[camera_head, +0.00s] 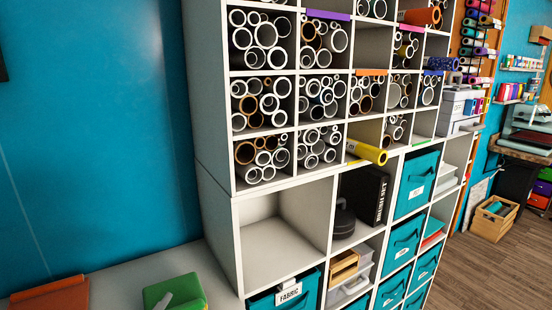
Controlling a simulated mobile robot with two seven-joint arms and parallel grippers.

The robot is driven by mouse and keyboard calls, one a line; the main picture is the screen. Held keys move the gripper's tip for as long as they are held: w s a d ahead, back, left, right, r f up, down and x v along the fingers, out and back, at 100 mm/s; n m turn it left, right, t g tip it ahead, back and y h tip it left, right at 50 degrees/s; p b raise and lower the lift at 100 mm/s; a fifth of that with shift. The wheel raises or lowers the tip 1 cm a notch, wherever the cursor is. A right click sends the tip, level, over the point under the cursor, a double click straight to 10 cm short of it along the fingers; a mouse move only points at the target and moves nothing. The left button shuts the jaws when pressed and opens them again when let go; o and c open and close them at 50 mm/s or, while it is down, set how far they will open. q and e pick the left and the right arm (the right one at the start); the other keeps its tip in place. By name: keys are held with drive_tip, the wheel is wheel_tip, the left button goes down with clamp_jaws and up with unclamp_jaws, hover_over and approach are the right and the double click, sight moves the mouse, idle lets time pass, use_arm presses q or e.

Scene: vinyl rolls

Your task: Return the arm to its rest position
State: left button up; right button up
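Neither of my grippers nor any part of my arms shows in the head view. A white shelf unit (214,150) fills the middle, with white tubes and vinyl rolls in its cubbies. A yellow roll (367,152) sticks out of a lower cubby. An orange-brown roll (420,17) sticks out near the top right, and a dark blue roll (441,63) sticks out below it.
A white surface (125,280) at lower left holds an orange item (52,296) and a green item (174,292). Teal fabric bins (417,181) fill the lower shelves. One large cubby (285,228) is empty. Wooden floor (485,268) and a wooden crate (494,218) lie at right.

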use_arm(q)
drive_tip(key=s+f+n+g, duration=0.4)
drive_tip(key=s+f+g, duration=0.7)
drive_tip(key=s+f, duration=0.7)
wheel_tip(320, 180, down, 23)
drive_tip(key=s+g+b, duration=0.1)
drive_tip(key=s+b, duration=0.1)
drive_tip(key=b, duration=0.3)
drive_tip(key=s+a+f+b, duration=0.1)
drive_tip(key=s+f+b, duration=0.1)
drive_tip(key=s+f, duration=0.6)
drive_tip(key=s+a+f+g+b, duration=0.1)
drive_tip(key=s+f+b, duration=0.1)
drive_tip(key=s+f, duration=0.5)
wheel_tip(320, 180, down, 5)
drive_tip(key=shift+s+a+f+m+b, duration=0.1)
drive_tip(key=shift+s+a+m+b, duration=0.25)
drive_tip(key=shift+s+a+m, duration=0.05)
